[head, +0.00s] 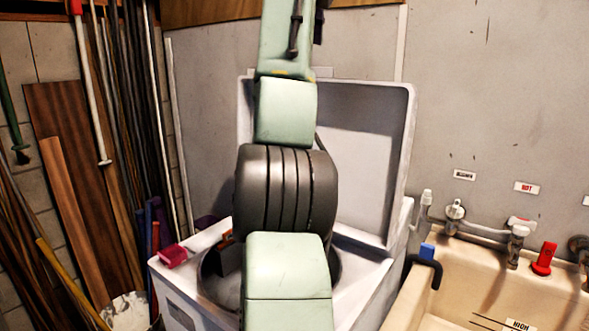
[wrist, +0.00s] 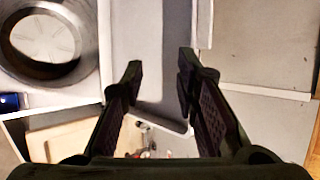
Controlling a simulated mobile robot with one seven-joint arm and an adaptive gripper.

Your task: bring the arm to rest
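My gripper (wrist: 160,75) shows in the wrist view with its two dark fingers spread apart and nothing between them. Beyond the fingers is the pale raised lid (wrist: 165,55) of a washing machine, and its round drum opening (wrist: 80,70) is at upper left. In the head view my arm rises through the middle of the picture, in front of the washer (head: 365,295) and its open lid (head: 375,150). The gripper cannot be made out in the head view. My arm hides part of the drum and lid.
A cream sink (head: 470,290) with taps (head: 518,235) stands right of the washer. A small red thing (head: 173,255) sits on the washer's left corner. Boards (head: 75,180) and poles lean at left. A grey wall (head: 490,100) closes off the back.

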